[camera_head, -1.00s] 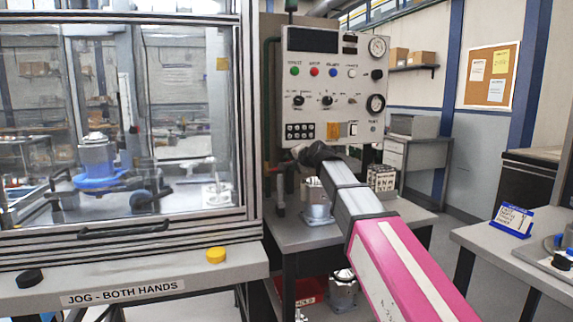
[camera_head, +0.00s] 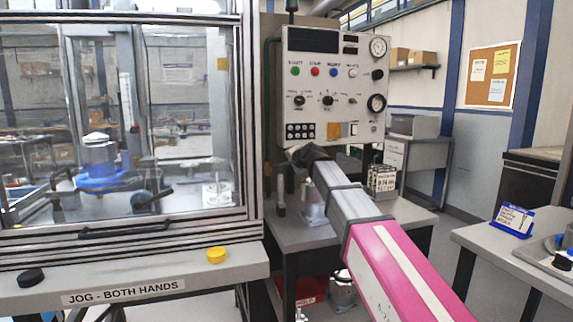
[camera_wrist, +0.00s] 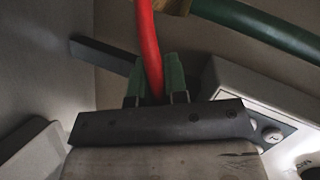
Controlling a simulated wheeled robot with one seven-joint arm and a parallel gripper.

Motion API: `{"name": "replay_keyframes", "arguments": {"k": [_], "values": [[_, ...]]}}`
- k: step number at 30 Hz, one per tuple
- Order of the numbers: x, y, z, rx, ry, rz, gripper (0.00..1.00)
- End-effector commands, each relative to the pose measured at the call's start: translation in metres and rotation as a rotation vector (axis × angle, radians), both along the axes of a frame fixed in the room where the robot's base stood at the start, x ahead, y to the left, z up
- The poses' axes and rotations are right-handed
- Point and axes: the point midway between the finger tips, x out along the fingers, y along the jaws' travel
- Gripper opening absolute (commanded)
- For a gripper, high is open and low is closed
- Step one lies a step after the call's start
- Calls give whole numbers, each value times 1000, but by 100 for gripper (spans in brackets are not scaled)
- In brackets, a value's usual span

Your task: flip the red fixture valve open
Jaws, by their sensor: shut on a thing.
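The red valve lever (camera_wrist: 150,45) runs up from between the two green fingers of my gripper (camera_wrist: 157,76) in the wrist view. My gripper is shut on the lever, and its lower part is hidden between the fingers. In the head view the dark wrist of my arm is at the left lower corner of the control panel, and the fingers and the valve are hidden or too small to make out there.
A green pipe (camera_wrist: 255,28) passes close at the upper right in the wrist view. The control panel (camera_head: 330,85) stands just above my wrist. The glazed machine enclosure (camera_head: 120,120) is close on the left. A grey table (camera_head: 390,222) is below.

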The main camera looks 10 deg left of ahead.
Motion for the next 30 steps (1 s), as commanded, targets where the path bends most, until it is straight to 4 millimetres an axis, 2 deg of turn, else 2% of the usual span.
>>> {"name": "replay_keyframes", "arguments": {"k": [8,30], "values": [[-2,4,8,-105,-64,1,0],[-17,27,35,-567,-347,1,0]]}}
